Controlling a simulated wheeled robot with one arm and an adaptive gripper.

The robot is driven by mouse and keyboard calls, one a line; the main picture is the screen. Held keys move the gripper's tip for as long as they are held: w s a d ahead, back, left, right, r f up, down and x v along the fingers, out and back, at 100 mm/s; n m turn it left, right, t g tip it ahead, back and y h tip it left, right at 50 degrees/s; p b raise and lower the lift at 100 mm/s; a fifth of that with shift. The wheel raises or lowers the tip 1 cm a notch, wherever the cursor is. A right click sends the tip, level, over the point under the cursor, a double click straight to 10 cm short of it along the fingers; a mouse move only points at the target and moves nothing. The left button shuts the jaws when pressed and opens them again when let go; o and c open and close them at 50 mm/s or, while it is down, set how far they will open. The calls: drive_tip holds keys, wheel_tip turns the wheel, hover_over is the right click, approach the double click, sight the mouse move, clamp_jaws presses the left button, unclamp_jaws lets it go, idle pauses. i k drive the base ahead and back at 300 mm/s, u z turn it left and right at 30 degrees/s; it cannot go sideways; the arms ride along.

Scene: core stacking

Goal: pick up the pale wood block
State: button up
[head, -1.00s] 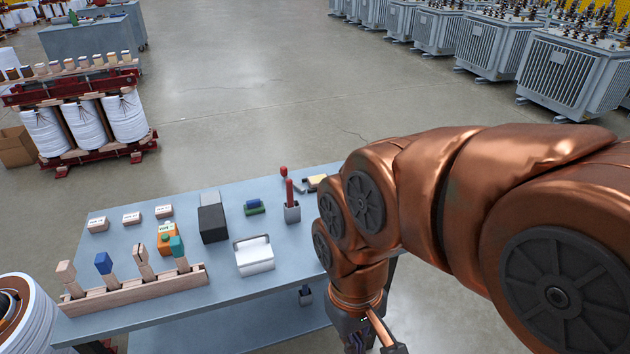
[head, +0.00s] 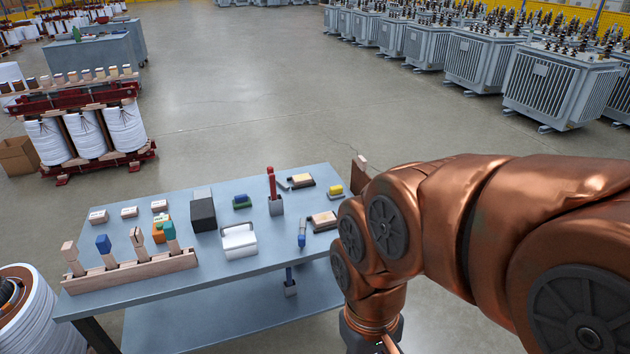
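A pale wood block (head: 69,246) sits at the left end of a long wooden rack (head: 130,272) on the near left of the grey table. I cannot tell which pale piece the task means. My copper arm comes in from the right and bends down beyond the table's right end. My gripper is below the lower edge of the head view, so its fingers and any contents are hidden.
A white coil (head: 25,310) stands at the lower left. Open floor lies behind.

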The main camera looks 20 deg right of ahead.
sight(298, 179)
drive_tip(key=z, duration=1.75)
drive_tip(key=i, duration=3.5)
drive_tip(key=u, duration=4.8)
drive_tip(key=i, duration=0.5)
drive_tip(key=z, duration=0.1)
